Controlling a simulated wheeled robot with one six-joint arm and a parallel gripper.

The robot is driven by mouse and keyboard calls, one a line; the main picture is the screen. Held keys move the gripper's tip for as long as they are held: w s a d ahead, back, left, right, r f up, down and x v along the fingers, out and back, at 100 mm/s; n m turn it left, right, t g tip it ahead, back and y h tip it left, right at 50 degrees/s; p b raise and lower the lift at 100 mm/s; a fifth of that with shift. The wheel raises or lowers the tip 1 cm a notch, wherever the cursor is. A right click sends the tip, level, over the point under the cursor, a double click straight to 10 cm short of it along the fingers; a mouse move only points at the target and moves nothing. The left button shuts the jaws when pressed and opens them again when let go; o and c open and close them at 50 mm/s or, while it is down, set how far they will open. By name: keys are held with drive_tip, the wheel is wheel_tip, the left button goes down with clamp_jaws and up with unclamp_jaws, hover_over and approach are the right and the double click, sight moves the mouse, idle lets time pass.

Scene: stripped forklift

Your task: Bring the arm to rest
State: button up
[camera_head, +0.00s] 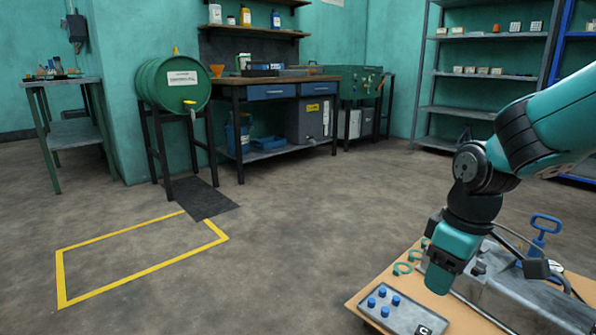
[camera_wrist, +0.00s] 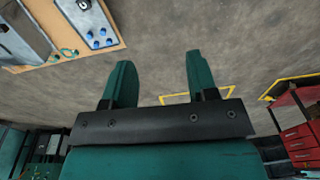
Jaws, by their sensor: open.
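My gripper (camera_wrist: 160,80) shows in the wrist view with its two teal fingers spread wide apart and nothing between them. Beyond the fingers is grey floor with a yellow line. In the head view my teal and black arm reaches in from the right and bends downward. The teal end of the arm is in front of a wooden board (camera_head: 458,316) and hides part of it; the fingers cannot be made out there.
The board bears a grey panel with blue knobs (camera_head: 378,301), green rings (camera_head: 403,268), a grey metal unit (camera_head: 505,290) and a blue handle (camera_head: 545,222). A green drum (camera_head: 160,85), workbench (camera_head: 262,83) and shelving (camera_head: 470,75) stand behind. Floor inside the yellow outline (camera_head: 62,280) is clear.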

drive_tip(key=s+a+r+y+p, duration=0.2)
drive_tip(key=s+a+r, duration=0.25)
drive_tip(key=s, duration=0.35)
drive_tip(key=s+a+r+y+p, duration=0.1)
drive_tip(key=s+a+r, duration=0.35)
drive_tip(key=s, duration=0.45)
wheel_tip(320, 180, up, 37)
drive_tip(key=m+p, duration=0.1)
drive_tip(key=p, duration=3.6)
drive_tip(key=shift+a+r+g+p, duration=0.2)
drive_tip(key=shift+g+p, duration=0.1)
